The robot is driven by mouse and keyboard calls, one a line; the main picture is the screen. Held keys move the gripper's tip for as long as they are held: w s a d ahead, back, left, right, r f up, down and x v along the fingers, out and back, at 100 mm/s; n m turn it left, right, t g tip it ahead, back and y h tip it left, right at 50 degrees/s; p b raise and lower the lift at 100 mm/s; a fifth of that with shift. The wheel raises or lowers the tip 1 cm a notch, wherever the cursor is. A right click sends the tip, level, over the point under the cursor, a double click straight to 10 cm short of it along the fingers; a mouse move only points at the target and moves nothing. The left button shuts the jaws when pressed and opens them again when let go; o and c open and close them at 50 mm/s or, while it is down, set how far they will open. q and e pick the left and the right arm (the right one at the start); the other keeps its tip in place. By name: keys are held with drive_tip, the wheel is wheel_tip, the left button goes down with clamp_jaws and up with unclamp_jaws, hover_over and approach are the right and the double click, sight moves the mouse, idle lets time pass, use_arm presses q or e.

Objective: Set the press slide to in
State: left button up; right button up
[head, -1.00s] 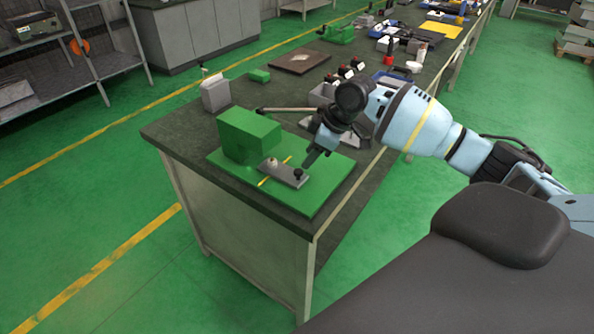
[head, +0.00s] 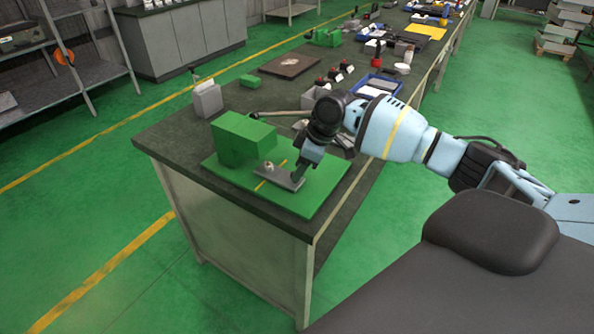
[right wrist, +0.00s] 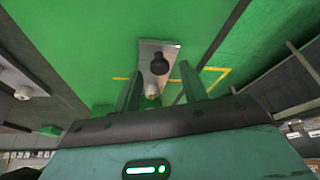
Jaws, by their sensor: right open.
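The green press has a block (head: 243,135) on a flat green base plate (head: 312,196) at the near end of the bench. Its grey slide (head: 266,177) lies on the plate, sticking out from the block across a yellow line. A small pale fitting (head: 269,167) sits on the slide. The slide's black knob (right wrist: 159,64) shows in the right wrist view; my gripper hides it in the head view. My right gripper (head: 298,174) points down over the slide's outer end. Its open fingers (right wrist: 161,72) appear either side of the knob; contact is unclear. My left gripper is out of view.
A grey box (head: 207,99) stands behind the press. A grey bin (head: 316,97), a blue tray (head: 382,84) and a dark board (head: 292,65) lie farther along the bench. The plate's front right part is clear.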

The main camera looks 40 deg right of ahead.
drive_tip(key=shift+x, duration=0.9)
clamp_jaws()
